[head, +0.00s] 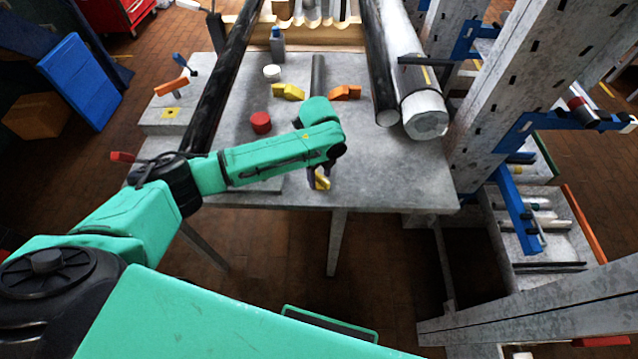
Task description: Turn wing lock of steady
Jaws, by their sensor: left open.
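My left arm reaches in from the left over the grey metal table. Its gripper (319,180) points down near the table's front edge, with its fingers apart. A small yellow wing-shaped piece (323,181) shows at the fingertips, partly hidden by them; I cannot tell whether they touch it. Behind my wrist, a yellow wing piece (288,91) and an orange wing piece (345,92) stand on either side of a dark upright post (318,75). Another orange wing piece (171,86) is at the table's left. I cannot tell which wing is the steady's lock. My right gripper is out of view.
A red cap (260,122), a white round jar (271,73) and a grey bottle (278,45) stand on the table (400,175). A long dark pole (222,85) lies at left, thick tubes (407,65) at right. A perforated steel rack (505,110) stands right of the table.

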